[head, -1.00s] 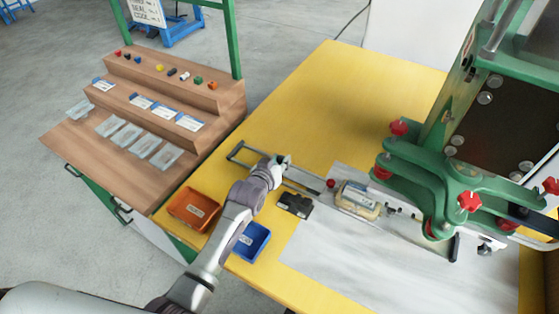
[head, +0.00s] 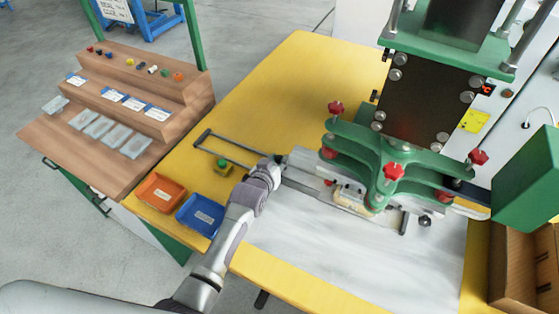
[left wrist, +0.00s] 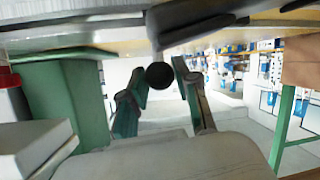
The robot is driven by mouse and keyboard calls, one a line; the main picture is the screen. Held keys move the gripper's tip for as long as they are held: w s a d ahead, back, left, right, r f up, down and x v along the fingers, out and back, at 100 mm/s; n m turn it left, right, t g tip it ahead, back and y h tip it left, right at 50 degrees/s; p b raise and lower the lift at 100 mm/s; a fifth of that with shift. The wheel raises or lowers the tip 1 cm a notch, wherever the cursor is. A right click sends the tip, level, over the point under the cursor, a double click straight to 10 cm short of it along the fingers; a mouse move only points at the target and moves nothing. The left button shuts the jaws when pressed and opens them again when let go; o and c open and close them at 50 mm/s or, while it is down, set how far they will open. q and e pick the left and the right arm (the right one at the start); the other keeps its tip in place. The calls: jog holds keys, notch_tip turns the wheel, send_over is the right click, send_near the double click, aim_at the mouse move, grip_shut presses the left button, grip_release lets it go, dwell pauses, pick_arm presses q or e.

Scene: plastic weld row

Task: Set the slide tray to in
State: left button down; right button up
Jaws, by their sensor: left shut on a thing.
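The slide tray is a long pale metal plate (head: 318,190) on rails (head: 222,148) that stick out left of the green press (head: 383,165). A pale yellowish part (head: 352,199) sits on the tray, partly under the press's clamp. My left gripper (head: 281,160) is at the tray's left end in the head view, its fingers mostly hidden by my wrist. In the left wrist view, its two fingers (left wrist: 165,95) close around a dark round knob (left wrist: 160,75), seemingly the tray's. My right gripper is not in view.
A stepped wooden rack (head: 150,85) stands farther left. The far yellow table top (head: 290,80) is clear. A cardboard box (head: 510,265) is at right.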

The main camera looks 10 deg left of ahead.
pick_arm(q)
jog(key=c, duration=0.9)
grip_release()
jog(key=shift+a, duration=0.15)
jog(key=shift+c, duration=0.2)
jog(key=shift+o, duration=0.5)
jog(key=v, duration=1.2)
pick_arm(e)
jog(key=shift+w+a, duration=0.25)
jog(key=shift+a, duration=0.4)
